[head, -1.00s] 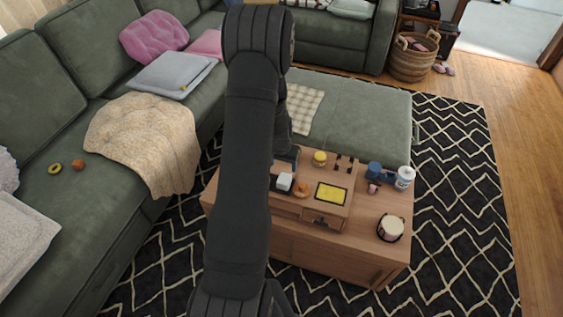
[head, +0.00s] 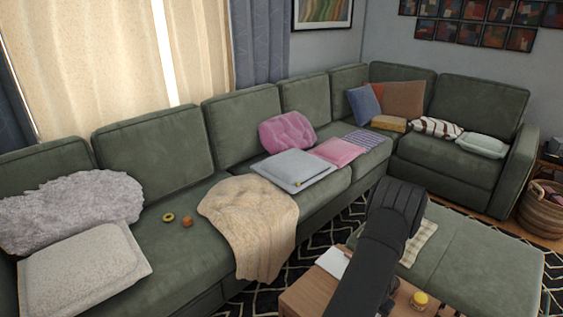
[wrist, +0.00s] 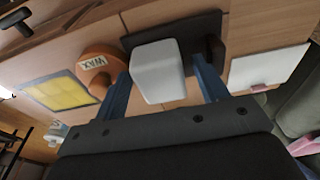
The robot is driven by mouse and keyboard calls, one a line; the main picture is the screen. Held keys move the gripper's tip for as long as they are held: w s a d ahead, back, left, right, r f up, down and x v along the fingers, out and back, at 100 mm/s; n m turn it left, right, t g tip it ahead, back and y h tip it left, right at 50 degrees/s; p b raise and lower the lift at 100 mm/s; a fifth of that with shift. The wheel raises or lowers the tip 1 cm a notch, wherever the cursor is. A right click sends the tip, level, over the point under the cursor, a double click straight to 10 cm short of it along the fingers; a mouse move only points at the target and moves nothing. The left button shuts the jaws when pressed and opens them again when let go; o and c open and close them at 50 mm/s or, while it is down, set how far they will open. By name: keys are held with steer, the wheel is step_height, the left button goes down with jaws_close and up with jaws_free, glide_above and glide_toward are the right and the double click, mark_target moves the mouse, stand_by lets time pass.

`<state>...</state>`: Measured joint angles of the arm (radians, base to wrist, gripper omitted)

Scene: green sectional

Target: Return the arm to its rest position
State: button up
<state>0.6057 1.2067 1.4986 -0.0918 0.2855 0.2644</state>
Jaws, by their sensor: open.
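My gripper (wrist: 162,70) shows in the wrist view with its two blue fingers apart. A white block with rounded edges (wrist: 159,82) appears between the fingers, over a dark flat piece (wrist: 178,30); I cannot tell whether either finger touches it. In the head view my dark arm crosses the lower right, over the wooden table (head: 310,293). The gripper itself is hidden there.
An orange round piece marked WAX (wrist: 97,62), a yellow panel (wrist: 60,92) and a white flat sheet (wrist: 270,67) lie near the fingers. A yellow-topped jar (head: 418,302) stands right of my arm. The green sectional (head: 160,255) wraps behind; a green ottoman (head: 480,265) is at right.

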steer(key=shift+r, duration=1.45)
